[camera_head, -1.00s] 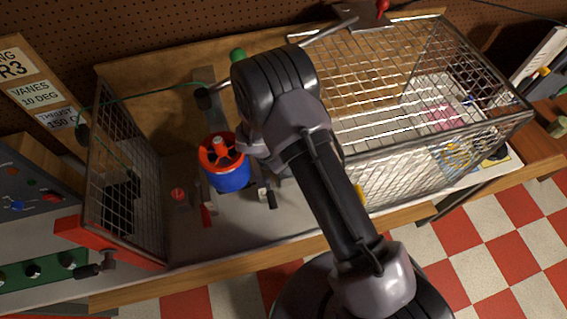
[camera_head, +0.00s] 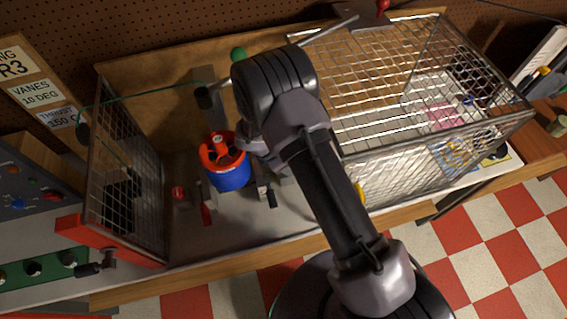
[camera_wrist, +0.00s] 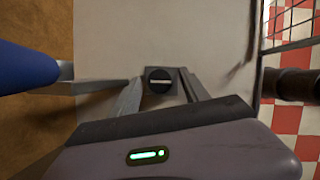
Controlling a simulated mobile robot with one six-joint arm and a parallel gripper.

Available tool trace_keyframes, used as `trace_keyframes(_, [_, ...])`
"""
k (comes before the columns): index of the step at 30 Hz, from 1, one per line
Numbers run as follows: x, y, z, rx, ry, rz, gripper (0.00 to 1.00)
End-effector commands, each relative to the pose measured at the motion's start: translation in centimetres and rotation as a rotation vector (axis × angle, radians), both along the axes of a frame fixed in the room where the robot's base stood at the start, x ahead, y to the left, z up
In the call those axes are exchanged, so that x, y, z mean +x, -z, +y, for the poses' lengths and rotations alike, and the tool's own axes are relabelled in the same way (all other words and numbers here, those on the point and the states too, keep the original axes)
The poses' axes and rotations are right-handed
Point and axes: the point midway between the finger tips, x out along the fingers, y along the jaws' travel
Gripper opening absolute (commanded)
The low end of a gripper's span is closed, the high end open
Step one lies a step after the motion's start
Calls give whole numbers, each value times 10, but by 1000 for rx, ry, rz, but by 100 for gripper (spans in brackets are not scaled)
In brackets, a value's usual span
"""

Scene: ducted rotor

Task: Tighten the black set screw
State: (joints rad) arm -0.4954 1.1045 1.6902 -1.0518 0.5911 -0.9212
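The black set screw (camera_wrist: 160,87) is a round head with a pale straight slot, lying horizontal in the wrist view. The ducted rotor, a blue cylinder (camera_head: 229,178) with an orange top (camera_head: 222,150), stands just left of my wrist. Blue also fills the left edge of the wrist view.
A wire mesh cage (camera_head: 395,150) stands right of my arm. A mesh panel (camera_head: 130,185) stands at the left. The bench front edge (camera_head: 190,287) is close.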

Motion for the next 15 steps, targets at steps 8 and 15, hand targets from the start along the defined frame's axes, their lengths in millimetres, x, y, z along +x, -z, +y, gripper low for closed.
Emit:
trace_keyframes(8, [1,-17,0,1,0,-3,53])
trace_keyframes(15, [-46,-37,-13,-1,-4,1,53])
